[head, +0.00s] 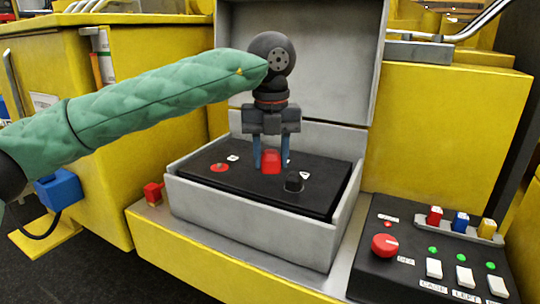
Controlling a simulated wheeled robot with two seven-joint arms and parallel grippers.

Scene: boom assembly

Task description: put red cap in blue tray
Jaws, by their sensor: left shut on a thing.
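My left gripper (271,164) points straight down over the black panel (250,187) inside the open grey box. Its two blue fingers are shut on the red cap (271,161), which stands between them at the panel's surface. I cannot tell whether the cap is touching the panel or slightly lifted. No clear blue tray shows; a blue box-like part (60,189) with a dark cable is at the left. My right gripper is not in view.
The grey box (250,235) has raised side walls and an upright lid (300,55) behind my gripper. A black knob (294,184) and a red disc (219,168) are on the panel. A control panel (385,275) with buttons stands at right. Yellow machine bodies surround the box.

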